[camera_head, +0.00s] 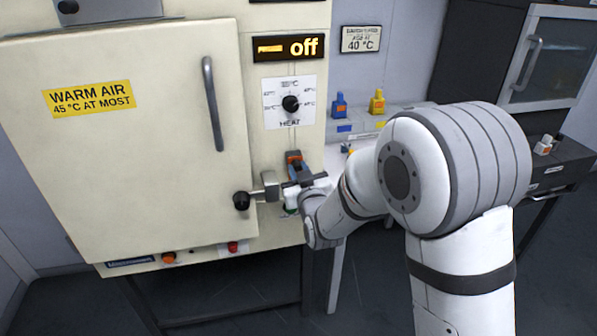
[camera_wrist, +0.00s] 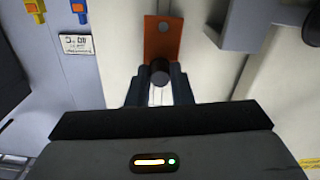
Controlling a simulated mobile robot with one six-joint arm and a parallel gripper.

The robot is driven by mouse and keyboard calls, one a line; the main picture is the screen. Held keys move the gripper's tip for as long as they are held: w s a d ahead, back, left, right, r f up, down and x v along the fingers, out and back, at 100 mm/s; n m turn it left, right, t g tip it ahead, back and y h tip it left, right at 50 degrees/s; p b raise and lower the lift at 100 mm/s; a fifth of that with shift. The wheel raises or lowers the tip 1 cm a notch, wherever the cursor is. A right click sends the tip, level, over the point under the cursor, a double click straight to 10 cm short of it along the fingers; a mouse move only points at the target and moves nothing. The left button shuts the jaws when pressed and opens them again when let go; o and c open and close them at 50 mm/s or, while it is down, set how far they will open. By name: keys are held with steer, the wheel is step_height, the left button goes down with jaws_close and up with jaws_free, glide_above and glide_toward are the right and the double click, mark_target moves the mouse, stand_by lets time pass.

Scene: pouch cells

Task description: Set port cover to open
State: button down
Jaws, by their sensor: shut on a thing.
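The port cover, an orange-brown plate (camera_wrist: 152,44), shows in the wrist view on the cream cabinet front, with a grey pin at its far end. A dark round knob (camera_wrist: 160,70) stands out from it. My gripper (camera_wrist: 160,88) is shut on this knob, a finger on each side. In the head view the orange cover (camera_head: 294,157) sits below the heat dial, with my gripper (camera_head: 301,181) at its lower part. My gripper and wrist hide much of the cover there. I cannot tell whether the port behind it is covered.
The cabinet door (camera_head: 130,150) has a black-knobbed latch (camera_head: 242,200) just left of my gripper. The heat dial (camera_head: 290,104) is above, under a display (camera_head: 296,47) reading "off".

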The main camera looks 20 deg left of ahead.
steer(key=shift+d+f+b, duration=0.1)
steer(key=shift+b, duration=0.4)
steer(key=w+d+f+m+b, duration=0.2)
steer(key=d+f+m+b, duration=0.1)
steer(key=m+b, duration=1.4)
steer(key=shift+w+d+f+m+b, duration=0.15)
steer(key=shift+d+f+m+b, duration=0.35)
steer(key=shift+b, duration=1.4)
steer(key=shift+a+f, duration=0.15)
steer(key=shift+a, duration=0.05)
steer(key=c, duration=1.3)
jaws_free()
steer(key=p+v, duration=0.1)
steer(key=v, duration=0.7)
steer(key=shift+w, duration=0.1)
